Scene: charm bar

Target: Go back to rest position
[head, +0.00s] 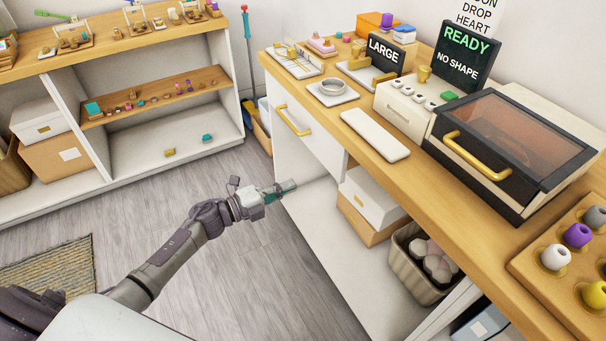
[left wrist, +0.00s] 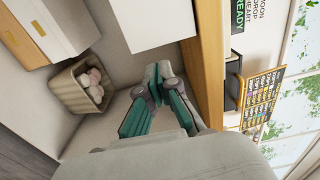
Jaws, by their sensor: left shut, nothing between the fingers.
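My left gripper (head: 284,188) is in the middle of the head view, on an arm that comes in from the lower left. It is over the floor, beside the open shelf space under the right-hand counter (head: 375,172) and below the counter top. In the left wrist view its teal-lined fingers (left wrist: 157,84) are together, with nothing between them. My right gripper does not show.
On the counter stand a machine with a dark glass lid (head: 515,145), a white slab (head: 375,134) and a READY sign (head: 466,57). Below are boxes (head: 370,200) and a bin (head: 415,275). A shelf unit (head: 60,120) stands left. The floor (head: 150,215) between is clear.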

